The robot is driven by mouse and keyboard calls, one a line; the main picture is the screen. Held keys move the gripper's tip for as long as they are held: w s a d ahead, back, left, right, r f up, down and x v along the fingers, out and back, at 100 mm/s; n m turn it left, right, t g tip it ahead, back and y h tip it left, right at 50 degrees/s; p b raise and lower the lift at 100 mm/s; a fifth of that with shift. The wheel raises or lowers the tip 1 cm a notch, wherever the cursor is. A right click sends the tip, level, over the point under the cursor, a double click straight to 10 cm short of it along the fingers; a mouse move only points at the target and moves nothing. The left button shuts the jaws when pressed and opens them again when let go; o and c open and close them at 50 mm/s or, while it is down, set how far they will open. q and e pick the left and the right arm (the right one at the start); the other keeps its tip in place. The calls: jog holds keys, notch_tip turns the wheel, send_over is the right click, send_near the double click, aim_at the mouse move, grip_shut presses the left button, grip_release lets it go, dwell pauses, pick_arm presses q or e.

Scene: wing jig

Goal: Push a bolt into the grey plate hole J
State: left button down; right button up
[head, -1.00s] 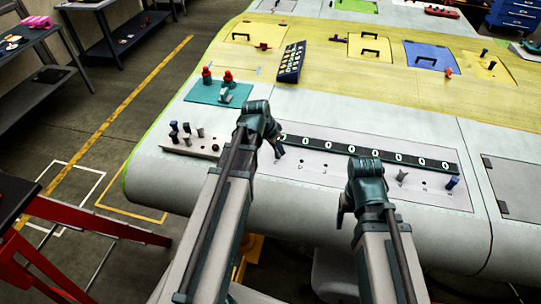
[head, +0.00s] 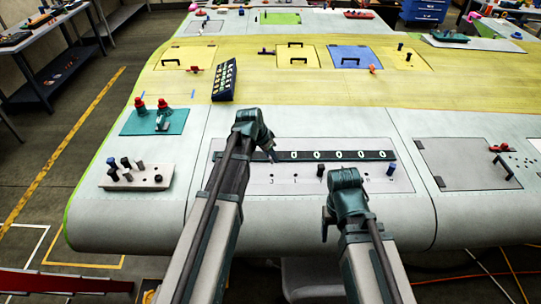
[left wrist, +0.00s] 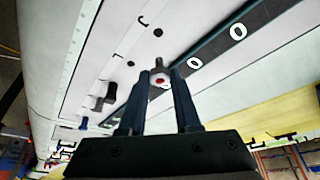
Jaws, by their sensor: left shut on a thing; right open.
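The grey plate (head: 290,187) lies on the wing's front part, with a row of holes and small letters. A letter that looks like J (left wrist: 143,22) shows beside a hole (left wrist: 158,32) in the left wrist view. My left gripper (head: 271,153) is over the plate, close to the black strip. In the left wrist view (left wrist: 166,80) it is shut on a grey bolt (left wrist: 158,64) with a red spot; whether the bolt touches the plate is unclear. A dark bolt (head: 321,170) and a blue-topped bolt (head: 390,170) stand in the plate. My right gripper (head: 327,222) is open, at the wing's front.
A black strip (head: 375,155) with white ovals runs along the plate's back edge. A light rack (head: 118,185) with several bolts stands at left, below a teal mat (head: 180,117) with red-topped items. A dark keypad-like box (head: 224,80) is further back.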

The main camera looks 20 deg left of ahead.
pick_arm(q)
jog(key=b, duration=0.6)
send_over(274, 176)
jog(key=a, duration=0.1)
jog(key=shift+s+a+f, duration=0.1)
jog(key=shift+s+f, duration=0.05)
jog(key=shift+f, duration=1.35)
jog(key=shift+s+f, duration=0.15)
jog(key=shift+f, duration=1.35)
jog(key=shift+f, duration=0.1)
jog(key=shift+f+b, duration=1.05)
jog(key=shift+f, duration=0.1)
jog(key=c, duration=0.5)
grip_release()
jog(key=shift+c, duration=0.2)
jog(key=p+v, duration=1.2)
jog(key=v, duration=0.2)
jog(key=shift+p, duration=0.4)
